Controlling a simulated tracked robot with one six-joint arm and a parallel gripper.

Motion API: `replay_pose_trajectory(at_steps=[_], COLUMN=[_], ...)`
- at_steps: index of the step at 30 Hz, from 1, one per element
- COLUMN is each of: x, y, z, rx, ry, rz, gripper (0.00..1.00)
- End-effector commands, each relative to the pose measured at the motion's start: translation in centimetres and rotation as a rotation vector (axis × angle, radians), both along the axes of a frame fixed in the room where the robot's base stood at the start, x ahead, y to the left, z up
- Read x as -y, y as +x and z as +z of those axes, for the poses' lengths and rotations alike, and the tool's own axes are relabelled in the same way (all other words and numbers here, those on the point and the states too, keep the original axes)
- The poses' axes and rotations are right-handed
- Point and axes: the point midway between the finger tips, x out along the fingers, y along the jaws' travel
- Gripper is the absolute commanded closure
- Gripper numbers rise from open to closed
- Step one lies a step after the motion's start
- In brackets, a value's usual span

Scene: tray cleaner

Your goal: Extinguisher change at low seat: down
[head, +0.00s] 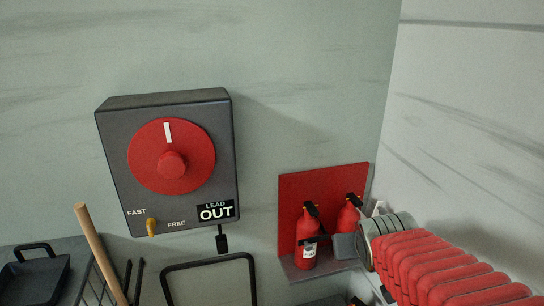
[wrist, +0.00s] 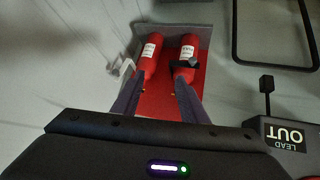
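Two red fire extinguishers with black heads stand side by side on a small grey ledge (head: 301,274) in front of a red back plate (head: 290,186). The left one (head: 306,229) has a white label and a dark band across its body. The right one (head: 347,219) is partly hidden by my arm. In the wrist view they appear upside down, as the banded one (wrist: 188,52) at right and the other (wrist: 149,60) at left.
A grey wall box (head: 170,220) with a red dial (head: 171,156) and a "LEAD OUT" sign hangs left of the extinguishers. Below are a black tubular frame (head: 207,262), a wooden handle (head: 101,255) and a black pan (head: 35,277). A side wall (head: 465,120) closes the right.

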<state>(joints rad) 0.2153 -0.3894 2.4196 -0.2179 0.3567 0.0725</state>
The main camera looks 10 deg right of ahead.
Motion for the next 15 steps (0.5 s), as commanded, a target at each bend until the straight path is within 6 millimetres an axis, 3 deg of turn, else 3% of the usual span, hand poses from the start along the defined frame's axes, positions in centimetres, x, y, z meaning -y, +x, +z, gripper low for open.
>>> replay_pose_trajectory(at_steps=[5, 15], x=[-1.0, -7.7], y=[-3.5, -12.2], z=[-2.1, -1.8], rx=[-0.130, -0.304], ry=[0.048, 0.156], rz=[-0.023, 0.049], gripper=[0.61, 0.61])
